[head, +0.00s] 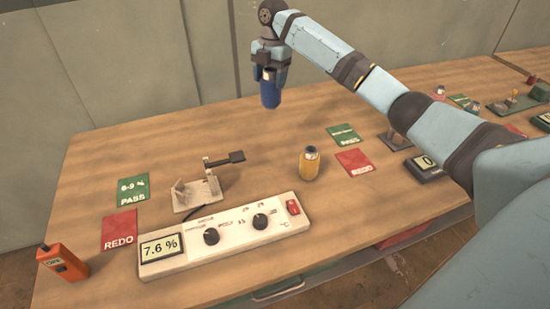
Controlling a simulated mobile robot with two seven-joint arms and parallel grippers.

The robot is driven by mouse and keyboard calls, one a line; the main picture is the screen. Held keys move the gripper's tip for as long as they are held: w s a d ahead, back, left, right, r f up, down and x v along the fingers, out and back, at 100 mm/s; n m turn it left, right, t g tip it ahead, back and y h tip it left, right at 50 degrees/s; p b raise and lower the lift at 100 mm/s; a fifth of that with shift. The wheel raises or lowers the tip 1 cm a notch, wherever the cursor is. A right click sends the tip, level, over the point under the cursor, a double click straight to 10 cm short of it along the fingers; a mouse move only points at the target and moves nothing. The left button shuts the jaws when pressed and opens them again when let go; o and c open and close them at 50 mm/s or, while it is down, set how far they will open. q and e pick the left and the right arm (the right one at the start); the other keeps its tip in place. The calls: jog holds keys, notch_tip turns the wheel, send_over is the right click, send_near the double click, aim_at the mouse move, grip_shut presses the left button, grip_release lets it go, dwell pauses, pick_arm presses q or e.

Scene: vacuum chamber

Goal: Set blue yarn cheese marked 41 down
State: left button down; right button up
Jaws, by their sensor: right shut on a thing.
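The blue yarn cheese (270,93) hangs upright in my right gripper (269,72), above the back part of the wooden table (250,140). The gripper points down and is shut on the cheese's upper part. The cheese appears clear of the table top. Its marking is too small to read. My left gripper is not in view.
A yellow yarn cheese (309,163) stands right of the grey metal stand (196,193). A white control box (222,235) reads 7.6 %. Green PASS cards (133,188) and red REDO cards (119,229) lie on both sides. An orange meter (62,261) stands front left. The back left table is clear.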

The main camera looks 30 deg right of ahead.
jog(key=d+n, duration=0.1)
jog(key=n, duration=0.1)
jog(key=shift+w+d+f+n, duration=0.2)
jog(key=shift+d+f+n, duration=0.1)
jog(key=shift+d, duration=0.1)
notch_tip(320, 180, down, 20)
jog(key=shift+r, duration=0.2)
jog(key=shift+f, duration=0.1)
jog(key=o, duration=1)
jog(key=shift+c, duration=0.2)
